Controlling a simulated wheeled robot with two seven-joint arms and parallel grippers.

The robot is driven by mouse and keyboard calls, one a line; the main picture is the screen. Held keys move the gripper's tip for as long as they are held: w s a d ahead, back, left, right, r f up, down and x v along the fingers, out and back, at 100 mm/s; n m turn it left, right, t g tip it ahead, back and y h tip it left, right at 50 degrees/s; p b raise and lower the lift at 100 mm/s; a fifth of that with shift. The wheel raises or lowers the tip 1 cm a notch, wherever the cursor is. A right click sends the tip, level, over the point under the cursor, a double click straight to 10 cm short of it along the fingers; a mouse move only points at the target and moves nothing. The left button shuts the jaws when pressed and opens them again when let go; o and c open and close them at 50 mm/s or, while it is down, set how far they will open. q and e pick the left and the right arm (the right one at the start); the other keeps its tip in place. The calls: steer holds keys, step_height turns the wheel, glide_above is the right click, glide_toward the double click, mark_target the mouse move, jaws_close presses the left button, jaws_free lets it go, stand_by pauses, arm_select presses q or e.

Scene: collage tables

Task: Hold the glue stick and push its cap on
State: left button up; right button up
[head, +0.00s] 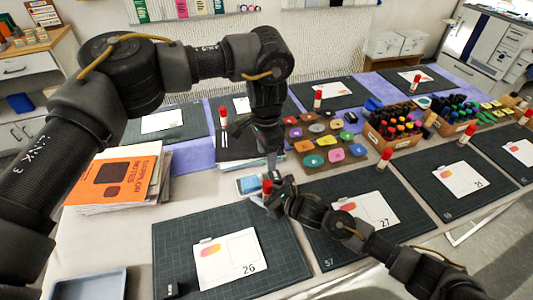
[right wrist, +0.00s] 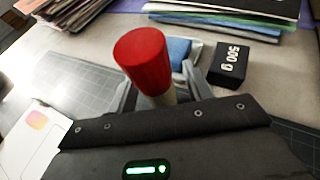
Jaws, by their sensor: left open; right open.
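A glue stick with a red cap (right wrist: 143,58) stands between the fingers of my right gripper (right wrist: 158,98). Its pale body shows only just below the cap. Whether the cap is fully seated cannot be told. In the head view the red cap (head: 267,186) shows beside my right gripper (head: 275,192), at the back edge of the mat with card 26. My right gripper is open around the stick. My left gripper (head: 271,160) is open, points down and is above and behind the red cap, apart from it.
A blue sponge (head: 249,184) lies just left of the glue stick. A black 500 g block (right wrist: 228,63) is close by in the right wrist view. Several other red-capped sticks stand around.

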steer(key=b+v, duration=0.1)
steer(key=v, duration=0.8)
steer(key=shift+f, duration=0.15)
steer(key=shift+s+d+r, duration=0.35)
steer(key=shift+s+d, duration=0.1)
steer(key=shift+s, duration=0.1)
